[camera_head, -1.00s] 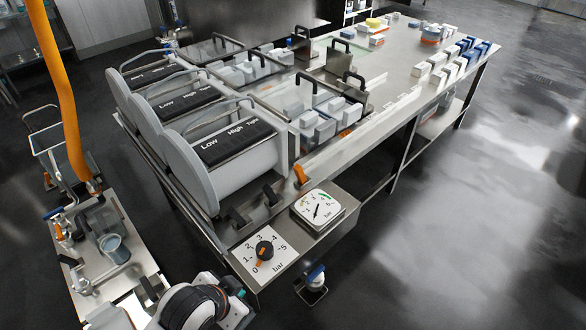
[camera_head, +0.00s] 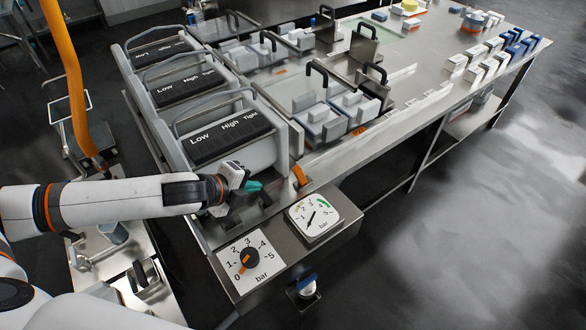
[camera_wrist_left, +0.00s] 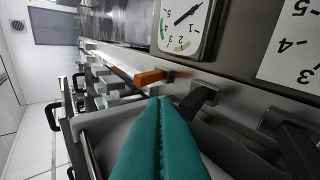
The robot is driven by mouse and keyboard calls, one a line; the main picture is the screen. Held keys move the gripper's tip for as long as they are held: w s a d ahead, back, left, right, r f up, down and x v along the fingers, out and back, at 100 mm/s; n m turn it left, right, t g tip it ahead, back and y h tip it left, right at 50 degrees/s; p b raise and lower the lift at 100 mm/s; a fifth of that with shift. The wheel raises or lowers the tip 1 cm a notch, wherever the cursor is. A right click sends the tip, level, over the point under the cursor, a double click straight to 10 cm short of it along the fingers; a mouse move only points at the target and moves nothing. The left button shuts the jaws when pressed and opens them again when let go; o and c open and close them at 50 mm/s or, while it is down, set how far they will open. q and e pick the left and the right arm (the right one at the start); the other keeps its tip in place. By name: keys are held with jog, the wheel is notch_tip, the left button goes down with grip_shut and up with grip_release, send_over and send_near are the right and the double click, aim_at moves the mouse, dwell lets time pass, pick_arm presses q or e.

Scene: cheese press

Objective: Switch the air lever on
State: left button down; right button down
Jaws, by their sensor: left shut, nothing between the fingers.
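An orange lever (camera_head: 300,176) stands on the metal bench ledge beside the gauge; it also shows in the left wrist view (camera_wrist_left: 150,77). Black levers (camera_head: 266,198) stand just left of it, one of them close ahead in the left wrist view (camera_wrist_left: 203,97). No label marks which one is the air lever. My left gripper (camera_head: 254,187) is shut and empty, its teal fingers together, just left of the orange lever. In the left wrist view the fingers (camera_wrist_left: 160,108) point towards the orange lever, with a gap apparent.
The white pressure gauge (camera_head: 316,216) and the dial with an orange-marked knob (camera_head: 250,258) sit in front of the levers. A grey press drum (camera_head: 262,153) stands close behind my gripper. A blue-handled fitting (camera_head: 307,285) is below the front edge. Open floor lies right.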

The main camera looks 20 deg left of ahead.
pick_arm(q)
send_near(296, 174)
notch_tip(296, 174, down, 4)
jog(key=shift+w+d+r, duration=0.1)
jog(key=shift+w+d, duration=0.2)
jog(key=shift+w, duration=0.4)
jog(key=shift+w+d, duration=0.35)
jog(key=shift+w, duration=0.3)
jog(key=shift+w+d, duration=0.3)
jog(key=shift+w, duration=0.4)
pick_arm(e)
jog(key=shift+s+a+r, duration=0.2)
jog(key=shift+s+r, duration=0.05)
jog(key=shift+s, duration=0.25)
pick_arm(q)
jog(key=shift+p, duration=0.3)
